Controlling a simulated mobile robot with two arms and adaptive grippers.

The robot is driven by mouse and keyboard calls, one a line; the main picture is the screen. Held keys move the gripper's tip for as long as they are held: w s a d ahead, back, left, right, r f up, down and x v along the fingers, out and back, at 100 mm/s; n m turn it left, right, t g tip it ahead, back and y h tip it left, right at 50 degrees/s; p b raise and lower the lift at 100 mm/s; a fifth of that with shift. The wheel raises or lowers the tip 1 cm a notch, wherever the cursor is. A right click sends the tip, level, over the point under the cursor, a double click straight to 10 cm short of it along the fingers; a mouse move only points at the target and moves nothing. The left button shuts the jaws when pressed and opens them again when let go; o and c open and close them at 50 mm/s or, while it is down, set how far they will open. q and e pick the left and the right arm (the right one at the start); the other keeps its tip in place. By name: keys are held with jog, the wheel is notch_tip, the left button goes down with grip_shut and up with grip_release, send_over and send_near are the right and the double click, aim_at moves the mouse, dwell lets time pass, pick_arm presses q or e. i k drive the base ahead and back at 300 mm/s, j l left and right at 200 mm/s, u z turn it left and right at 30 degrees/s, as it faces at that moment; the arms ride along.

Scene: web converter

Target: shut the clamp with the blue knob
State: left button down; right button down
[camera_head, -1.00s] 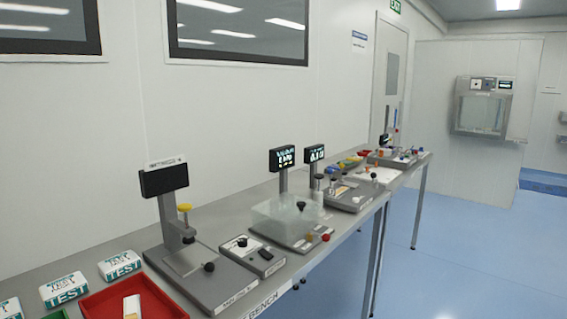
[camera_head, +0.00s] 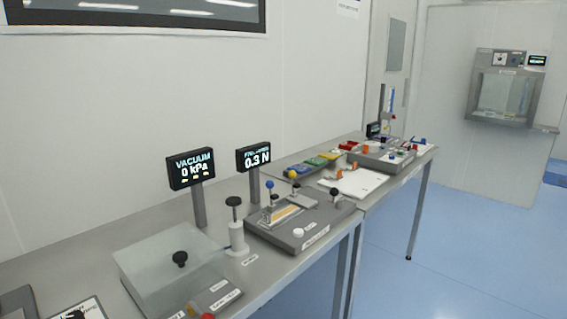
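A dark grey test fixture (camera_head: 290,237) stands on the bench, with a display reading 0.3 N (camera_head: 256,157) behind it. On the fixture, a small upright post carries what looks like a blue knob (camera_head: 268,186) at the left end of a pale strip (camera_head: 284,215). A similar post with a yellow knob (camera_head: 292,174) stands behind it. The clamp parts are too small to tell whether the clamp is open or shut. Neither of my grippers is in view.
A clear box (camera_head: 165,265) with a black knob and a white hand pump (camera_head: 237,238) stand left of the fixture. Beyond it are a white board (camera_head: 352,184) and a second station (camera_head: 385,158). The blue floor (camera_head: 470,250) at right is clear.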

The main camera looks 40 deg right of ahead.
aim_at(269, 184)
jog(key=l, duration=0.65)
jog(key=i+l, duration=0.1)
jog(key=l, duration=0.55)
